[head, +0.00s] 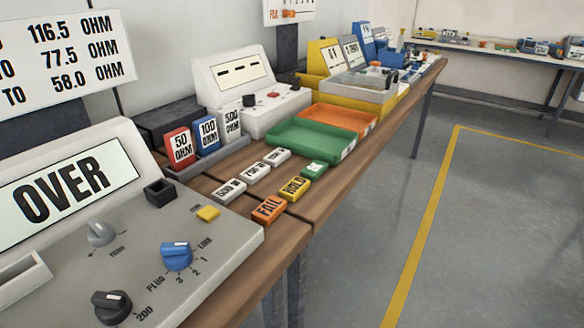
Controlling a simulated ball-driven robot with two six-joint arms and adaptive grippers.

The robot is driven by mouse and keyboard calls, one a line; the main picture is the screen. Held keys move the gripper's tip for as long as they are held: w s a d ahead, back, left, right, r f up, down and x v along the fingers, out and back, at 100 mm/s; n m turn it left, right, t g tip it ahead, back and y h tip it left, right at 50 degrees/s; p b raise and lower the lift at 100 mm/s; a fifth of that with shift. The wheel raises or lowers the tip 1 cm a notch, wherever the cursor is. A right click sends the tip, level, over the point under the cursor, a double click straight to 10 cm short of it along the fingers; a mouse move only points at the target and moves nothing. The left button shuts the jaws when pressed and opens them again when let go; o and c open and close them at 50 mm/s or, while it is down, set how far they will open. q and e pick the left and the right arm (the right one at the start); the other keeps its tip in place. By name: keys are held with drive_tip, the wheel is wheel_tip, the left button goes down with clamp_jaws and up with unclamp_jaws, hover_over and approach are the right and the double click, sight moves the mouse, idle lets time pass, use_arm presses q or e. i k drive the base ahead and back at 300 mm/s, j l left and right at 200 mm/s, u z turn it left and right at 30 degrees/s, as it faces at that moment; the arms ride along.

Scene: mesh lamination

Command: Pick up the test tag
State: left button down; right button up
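Small block tags lie on the wooden bench in two rows. The front row has an orange FAIL tag (269,209), a yellow HOLD tag (295,188) and a green tag (314,170) whose marking is too small to read. Behind them are three white tags: a near one (229,190), a middle one (257,172) and a far one (277,156). No tag can be read as a test tag, so I cannot tell which one it is. Neither of my grippers is in view.
A grey meter panel (215,255) reading OVER, with knobs, fills the near left. Red, blue and white OHM blocks stand in a grey holder (228,152). Green (300,142) and orange (338,120) trays lie beyond the tags. The floor at right is clear.

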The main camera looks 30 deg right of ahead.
sight(294, 188)
drive_tip(key=z, duration=0.85)
drive_tip(key=i+l, duration=0.1)
drive_tip(key=l, duration=0.2)
drive_tip(key=u, duration=0.05)
